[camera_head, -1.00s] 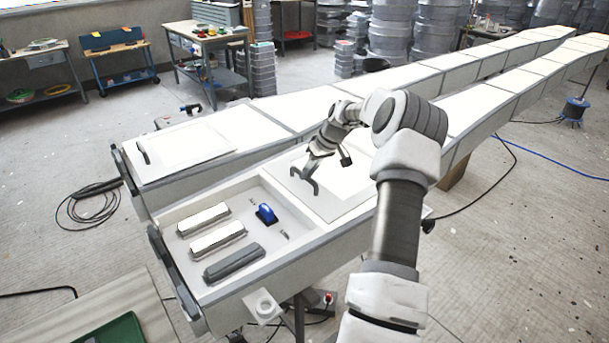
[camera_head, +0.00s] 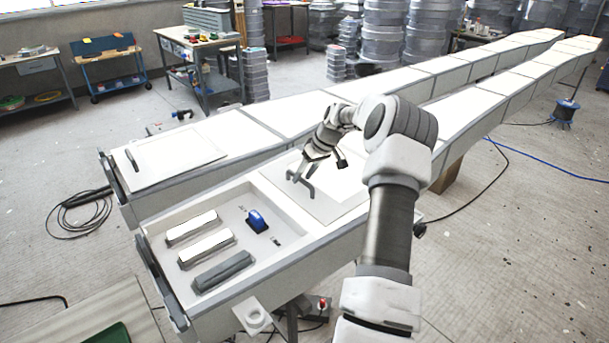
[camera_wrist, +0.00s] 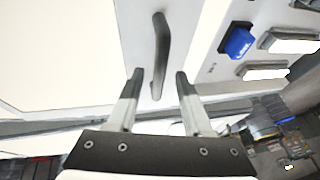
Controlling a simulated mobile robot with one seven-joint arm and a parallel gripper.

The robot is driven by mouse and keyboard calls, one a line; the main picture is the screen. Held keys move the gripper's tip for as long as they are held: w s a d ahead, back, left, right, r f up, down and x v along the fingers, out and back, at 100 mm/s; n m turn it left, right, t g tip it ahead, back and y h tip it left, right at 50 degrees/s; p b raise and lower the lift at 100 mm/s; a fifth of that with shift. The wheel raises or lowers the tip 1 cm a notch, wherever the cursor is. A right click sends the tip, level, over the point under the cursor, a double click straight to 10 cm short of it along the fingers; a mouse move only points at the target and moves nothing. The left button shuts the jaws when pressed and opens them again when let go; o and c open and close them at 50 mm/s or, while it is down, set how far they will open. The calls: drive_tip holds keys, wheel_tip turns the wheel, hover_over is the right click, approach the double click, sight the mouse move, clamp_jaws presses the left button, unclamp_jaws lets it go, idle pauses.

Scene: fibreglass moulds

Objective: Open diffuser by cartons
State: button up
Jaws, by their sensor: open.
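A flat white diffuser panel (camera_head: 338,203) lies on the nearer long light body, beside its open compartment. A dark grey curved handle (camera_wrist: 162,45) stands on the panel. My gripper (camera_wrist: 158,76) is open, with its fingertips either side of the handle's near end in the wrist view; I cannot tell whether they touch it. In the head view my gripper (camera_head: 300,180) is low over the panel's left part, and gripper and handle blend together. A second white panel (camera_head: 178,160) with a dark handle (camera_head: 132,158) lies on the farther body. I cannot make out clear cartons.
The open compartment (camera_head: 262,258) holds a blue block (camera_head: 257,220), two pale bars and a grey bar (camera_head: 222,272). A workbench (camera_head: 198,45) and stacked grey drums (camera_head: 385,30) stand behind. A cable coil (camera_head: 80,212) lies on the floor at left.

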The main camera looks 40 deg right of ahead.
drive_tip(key=shift+s, duration=0.1)
drive_tip(key=v, duration=1.7)
drive_tip(key=shift+b, duration=0.35)
drive_tip(key=shift+r, duration=0.1)
